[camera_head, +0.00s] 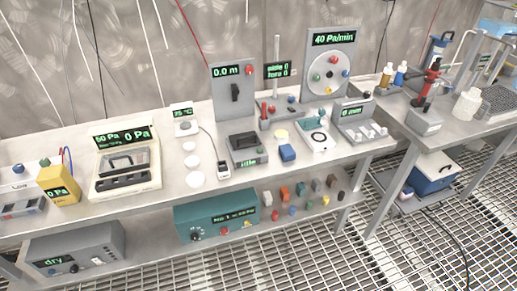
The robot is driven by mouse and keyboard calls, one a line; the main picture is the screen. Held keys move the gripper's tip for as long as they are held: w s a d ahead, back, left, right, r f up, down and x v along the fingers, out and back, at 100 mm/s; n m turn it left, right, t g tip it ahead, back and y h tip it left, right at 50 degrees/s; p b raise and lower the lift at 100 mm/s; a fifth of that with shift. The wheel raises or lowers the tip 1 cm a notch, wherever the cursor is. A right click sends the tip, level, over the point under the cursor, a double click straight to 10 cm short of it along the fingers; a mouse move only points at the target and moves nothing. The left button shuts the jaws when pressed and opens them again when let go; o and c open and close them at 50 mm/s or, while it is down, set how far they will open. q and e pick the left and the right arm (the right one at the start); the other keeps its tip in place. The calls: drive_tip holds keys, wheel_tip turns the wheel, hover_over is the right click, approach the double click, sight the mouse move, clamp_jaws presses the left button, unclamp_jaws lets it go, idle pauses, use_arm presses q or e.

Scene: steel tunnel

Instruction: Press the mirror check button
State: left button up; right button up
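No label reading "mirror check" is legible, so I cannot tell which button it is. A grey box (72,254) on the lower shelf shows "dry" and has small knobs or buttons on its front. A teal box (217,217) beside it has a lit display, a black knob and a red button (224,230). A light panel box (20,200) at the far left of the bench has coloured buttons on top. An upright panel (330,65) reads "40 Pa/min" and carries a round dial with coloured buttons. Neither of my grippers is in view.
The long steel bench (180,208) is crowded with instruments, including a cream case (124,160) and a yellow meter (58,184). Several small coloured blocks stand on the lower shelf. A second bench (470,131) holds bottles at right. Grating floor lies in front.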

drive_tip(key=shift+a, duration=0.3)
